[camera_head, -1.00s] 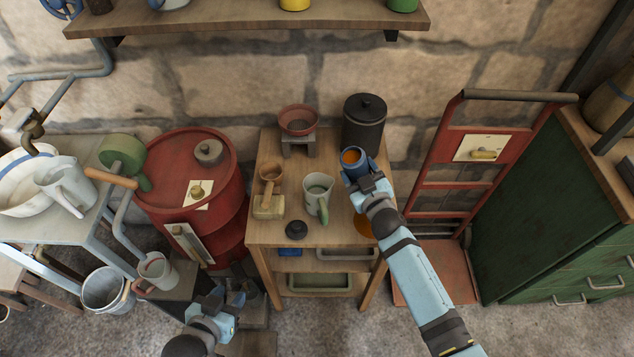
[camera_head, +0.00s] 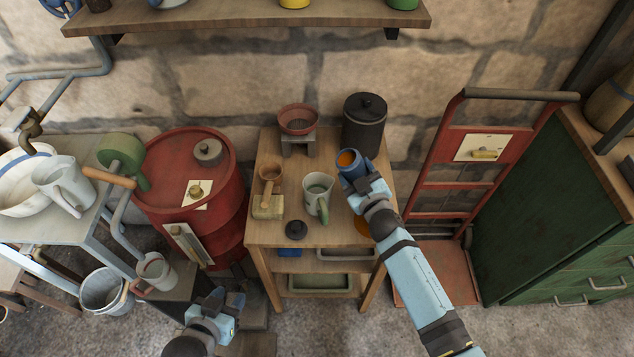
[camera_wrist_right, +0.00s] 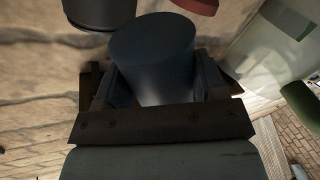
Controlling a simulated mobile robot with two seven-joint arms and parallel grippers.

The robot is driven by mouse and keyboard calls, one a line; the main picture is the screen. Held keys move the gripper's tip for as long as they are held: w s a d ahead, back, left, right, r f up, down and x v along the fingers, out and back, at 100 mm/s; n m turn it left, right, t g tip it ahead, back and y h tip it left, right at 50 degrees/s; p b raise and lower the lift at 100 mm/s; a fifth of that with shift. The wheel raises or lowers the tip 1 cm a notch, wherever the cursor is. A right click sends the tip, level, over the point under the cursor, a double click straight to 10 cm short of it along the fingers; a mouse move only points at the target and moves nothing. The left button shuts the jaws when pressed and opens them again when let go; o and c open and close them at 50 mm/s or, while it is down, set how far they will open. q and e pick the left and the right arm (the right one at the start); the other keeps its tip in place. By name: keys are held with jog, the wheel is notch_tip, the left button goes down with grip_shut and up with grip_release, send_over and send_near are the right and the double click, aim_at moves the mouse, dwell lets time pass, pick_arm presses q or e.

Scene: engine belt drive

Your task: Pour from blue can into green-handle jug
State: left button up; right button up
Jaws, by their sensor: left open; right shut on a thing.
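The blue can (camera_head: 350,165) is above the right part of the wooden table, tilted slightly to the left, with orange contents in its mouth. My right gripper (camera_head: 364,183) is shut on it; the can (camera_wrist_right: 155,55) also shows between the fingers in the right wrist view. The green-handle jug (camera_head: 318,190) stands upright on the table just left of the can and apart from it. Its pale cup is open at the top and its green handle points to the front. My left gripper (camera_head: 222,302) is open and empty, low in front of the red barrel.
A black lidded canister (camera_head: 364,125) stands behind the can. A red bowl on a stand (camera_head: 298,120), a wooden scoop (camera_head: 270,178), a small block (camera_head: 267,207) and a black lid (camera_head: 296,229) share the table (camera_head: 260,236). A red barrel (camera_head: 215,225) is at left.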

jog(key=shift+a, duration=0.1)
dwell(0.3)
jog(key=shift+s+a+r+n, duration=0.1)
jog(key=shift+a+r+n, duration=0.35)
jog(key=shift+n, duration=0.55)
dwell(0.4)
jog(key=shift+r+n+p, duration=0.4)
jog(key=shift+n+p, duration=0.2)
jog(key=shift+n, duration=0.3)
dwell(0.5)
jog(key=shift+f, duration=0.25)
jog(key=shift+d+f+n+b, duration=0.1)
jog(key=shift+f+n+b, duration=0.65)
jog(key=shift+f+n, duration=0.05)
dwell(0.3)
jog(key=shift+r+h, duration=0.15)
jog(key=shift+h, duration=0.25)
jog(key=shift+r+n+p, duration=0.15)
jog(key=shift+n+p, duration=0.25)
jog(key=shift+p, duration=0.1)
jog(key=shift+r+n+p, duration=0.25)
jog(key=shift+n+p, duration=0.15)
dwell(0.3)
